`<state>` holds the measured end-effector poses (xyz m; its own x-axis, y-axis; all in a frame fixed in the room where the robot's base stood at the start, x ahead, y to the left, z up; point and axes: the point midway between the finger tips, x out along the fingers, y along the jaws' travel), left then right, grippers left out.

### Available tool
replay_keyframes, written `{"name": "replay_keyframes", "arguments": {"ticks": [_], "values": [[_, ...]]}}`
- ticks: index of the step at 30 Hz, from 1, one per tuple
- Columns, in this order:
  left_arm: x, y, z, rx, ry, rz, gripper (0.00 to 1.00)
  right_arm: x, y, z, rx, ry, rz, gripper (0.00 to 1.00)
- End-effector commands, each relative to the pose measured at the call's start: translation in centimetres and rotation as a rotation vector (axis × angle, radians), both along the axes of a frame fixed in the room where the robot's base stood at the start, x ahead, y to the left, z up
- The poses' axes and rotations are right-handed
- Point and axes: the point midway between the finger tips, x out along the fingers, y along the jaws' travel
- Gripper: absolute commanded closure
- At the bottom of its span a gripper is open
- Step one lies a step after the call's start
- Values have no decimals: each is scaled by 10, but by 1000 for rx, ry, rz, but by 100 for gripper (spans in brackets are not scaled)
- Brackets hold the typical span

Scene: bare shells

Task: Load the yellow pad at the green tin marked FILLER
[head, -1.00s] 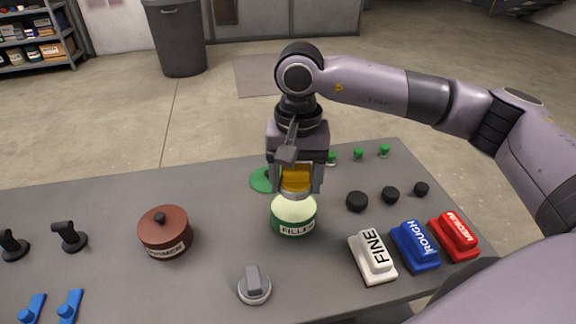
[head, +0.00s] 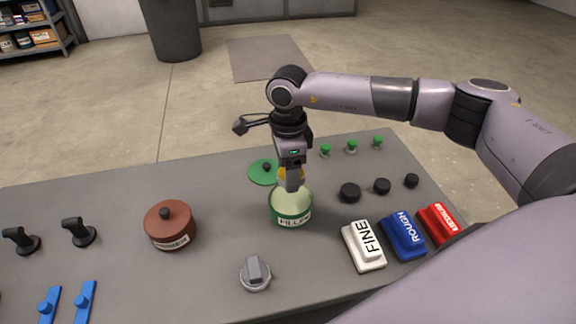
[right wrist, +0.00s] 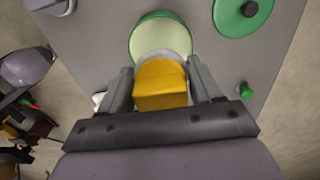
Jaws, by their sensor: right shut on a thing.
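The green tin (head: 291,217) marked FILLER stands open on the table, with pale filler inside. It also shows in the right wrist view (right wrist: 160,19). My right gripper (head: 291,184) is shut on the yellow pad (right wrist: 161,84), directly above the tin's opening. The pad's lower face is over or at the pale filler; I cannot tell whether they touch. In the head view the fingers hide most of the yellow pad (head: 282,173). The tin's green lid (head: 262,175) with a black knob lies flat behind the tin. My left gripper is not in view.
A closed red-brown tin (head: 170,227) stands left of the green one. A grey knobbed piece (head: 255,274) lies in front. White FINE (head: 364,246), blue ROUGH (head: 404,237) and red MEDIUM (head: 438,225) blocks are at the right. Several black and green knobs sit behind them.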

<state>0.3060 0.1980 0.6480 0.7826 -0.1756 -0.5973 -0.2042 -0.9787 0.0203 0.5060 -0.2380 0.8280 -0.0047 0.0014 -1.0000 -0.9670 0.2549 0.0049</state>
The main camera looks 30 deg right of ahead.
Motion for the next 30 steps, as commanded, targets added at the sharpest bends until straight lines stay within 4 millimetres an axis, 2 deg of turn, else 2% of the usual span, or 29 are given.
{"name": "replay_keyframes", "arguments": {"ticks": [16,30], "values": [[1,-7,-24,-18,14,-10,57,-1,0,-52,-1,1,3,60],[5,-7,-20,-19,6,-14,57,-1,0,-57,-1,1,3,60]]}}
